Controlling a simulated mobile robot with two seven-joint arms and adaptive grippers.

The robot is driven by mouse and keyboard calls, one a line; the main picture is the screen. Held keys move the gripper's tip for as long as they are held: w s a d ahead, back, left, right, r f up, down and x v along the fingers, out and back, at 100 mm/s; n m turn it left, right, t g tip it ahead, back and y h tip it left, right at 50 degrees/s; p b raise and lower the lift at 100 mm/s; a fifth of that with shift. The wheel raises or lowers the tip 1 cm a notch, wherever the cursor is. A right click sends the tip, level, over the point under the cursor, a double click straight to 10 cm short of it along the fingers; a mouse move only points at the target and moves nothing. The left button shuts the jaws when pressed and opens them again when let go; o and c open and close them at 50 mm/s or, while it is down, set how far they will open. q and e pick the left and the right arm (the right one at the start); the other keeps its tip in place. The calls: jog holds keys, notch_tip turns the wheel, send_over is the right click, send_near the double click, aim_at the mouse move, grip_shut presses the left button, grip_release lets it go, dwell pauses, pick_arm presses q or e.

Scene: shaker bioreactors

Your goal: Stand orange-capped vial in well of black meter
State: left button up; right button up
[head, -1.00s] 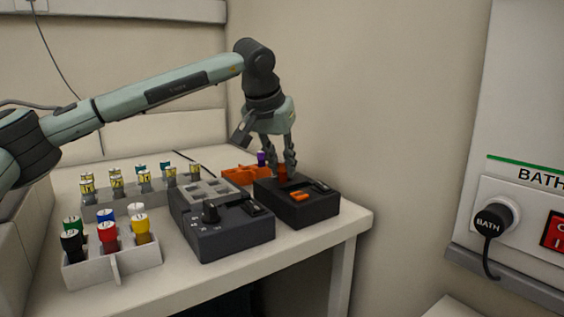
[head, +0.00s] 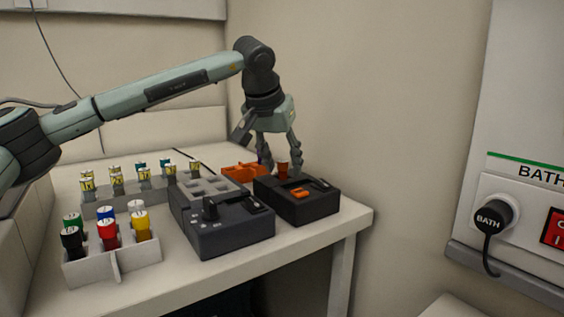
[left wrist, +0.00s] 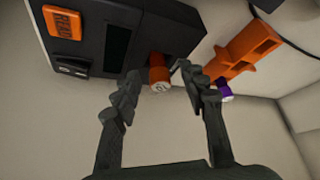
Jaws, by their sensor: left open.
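The orange-capped vial (head: 282,170) stands upright at the back of the black meter (head: 306,207), its orange cap showing above the meter's top. In the left wrist view the cap (left wrist: 159,80) sits at the meter's (left wrist: 150,22) edge, and the well around the vial is mostly hidden. My left gripper (head: 280,166) is open around or just beside the cap. In the left wrist view the left gripper (left wrist: 157,82) has its two fingers apart, with the cap seen between them and no clear contact. My right gripper is not in view.
A larger dark device (head: 228,232) with a knob stands left of the meter. An orange rack (head: 238,173) with a purple-capped vial (left wrist: 225,93) is behind. A grey rack (head: 107,262) of several coloured caps stands at front left. The wall is close on the right.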

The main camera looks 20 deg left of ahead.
aim_at(282, 162)
pick_arm(q)
jog(key=shift+r+p, duration=2)
jog(key=shift+r, duration=1.55)
